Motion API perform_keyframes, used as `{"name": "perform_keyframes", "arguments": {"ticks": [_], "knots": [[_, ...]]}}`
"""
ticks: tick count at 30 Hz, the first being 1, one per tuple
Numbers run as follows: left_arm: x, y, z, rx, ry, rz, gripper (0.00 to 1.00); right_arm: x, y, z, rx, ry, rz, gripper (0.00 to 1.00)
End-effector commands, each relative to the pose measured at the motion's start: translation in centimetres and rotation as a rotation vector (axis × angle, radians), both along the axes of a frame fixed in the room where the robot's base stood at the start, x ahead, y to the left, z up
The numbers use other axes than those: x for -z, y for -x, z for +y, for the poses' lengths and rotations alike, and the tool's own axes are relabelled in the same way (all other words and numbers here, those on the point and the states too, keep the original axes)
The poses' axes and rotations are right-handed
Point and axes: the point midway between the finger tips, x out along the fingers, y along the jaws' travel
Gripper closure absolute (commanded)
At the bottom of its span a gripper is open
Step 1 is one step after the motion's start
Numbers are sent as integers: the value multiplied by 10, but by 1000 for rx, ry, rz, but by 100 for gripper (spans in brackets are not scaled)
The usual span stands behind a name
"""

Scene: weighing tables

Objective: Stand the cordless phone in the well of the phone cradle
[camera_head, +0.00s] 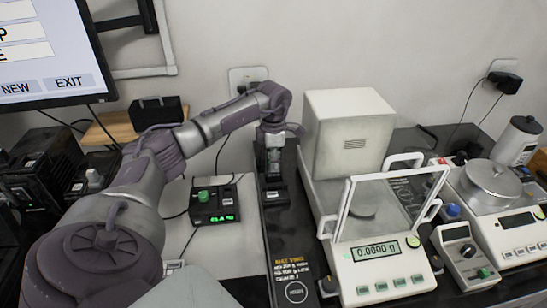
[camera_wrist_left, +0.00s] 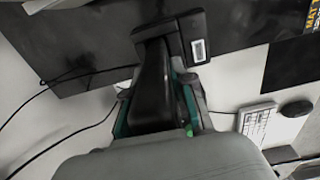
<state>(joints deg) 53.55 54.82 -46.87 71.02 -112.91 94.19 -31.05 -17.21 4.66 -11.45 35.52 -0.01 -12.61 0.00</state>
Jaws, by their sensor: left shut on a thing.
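The black cordless phone (camera_wrist_left: 152,88) is between the fingers of my left gripper (camera_wrist_left: 157,108) in the left wrist view. My left gripper (camera_head: 273,150) is shut on it and points down over the dark mat in the head view. The phone's far end meets the black phone cradle (camera_wrist_left: 197,30), which has a small pale display. The cradle also shows in the head view (camera_head: 274,194), directly below the gripper. The phone's end overlaps the cradle's well; I cannot tell whether it is seated or just above. My right gripper is not in view.
A balance (camera_head: 380,265) with an open glass shield stands right of the cradle. A black box with a green knob (camera_head: 213,204) is left of it, with cables nearby. The dark mat (camera_head: 285,245) is bare in front of the cradle. A monitor (camera_head: 45,50) is far left.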

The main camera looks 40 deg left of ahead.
Motion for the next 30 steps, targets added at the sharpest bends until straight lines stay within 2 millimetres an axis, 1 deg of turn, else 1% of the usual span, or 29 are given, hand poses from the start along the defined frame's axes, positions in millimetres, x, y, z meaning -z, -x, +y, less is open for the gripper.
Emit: {"name": "perform_keyframes", "arguments": {"ticks": [18, 19, 24, 30], "knots": [[10, 0, 0, 0, 1, -1, 100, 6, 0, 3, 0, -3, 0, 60], [10, 0, 0, 0, 1, -1, 74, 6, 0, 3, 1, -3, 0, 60], [9, 0, 0, 0, 1, -1, 46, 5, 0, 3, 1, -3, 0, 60], [9, 0, 0, 0, 0, 0, 46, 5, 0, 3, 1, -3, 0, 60]]}}
